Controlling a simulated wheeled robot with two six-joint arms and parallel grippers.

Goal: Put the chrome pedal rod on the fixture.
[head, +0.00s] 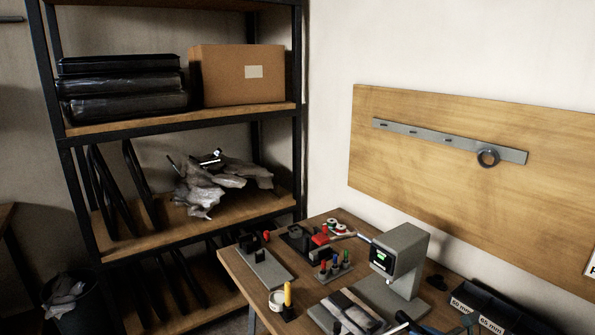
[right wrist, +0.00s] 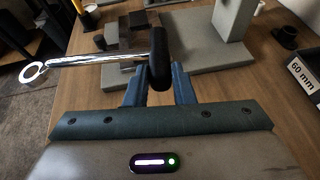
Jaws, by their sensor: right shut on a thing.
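The chrome pedal rod (right wrist: 105,61) shows in the right wrist view as a shiny bar. A black grip (right wrist: 158,55) is at its right end, and a pale ring (right wrist: 33,72) shows at its left end. My right gripper (right wrist: 157,84) is shut on the black grip, with a blue finger on each side. The rod lies across the view above the table. A grey stand with a flat base (right wrist: 200,68) is beyond the gripper. The head view shows this stand (head: 402,250) with a small lit display. I cannot tell which part is the fixture. My left gripper is not in view.
The wooden table (head: 240,272) carries a tool rack (head: 332,268), a yellow-handled item (head: 288,294) and a grey plate (head: 268,268). Dark bins (head: 490,308) line its right side. A shelf unit (head: 190,120) stands behind at left. A board with a hook rail (head: 450,140) is on the wall.

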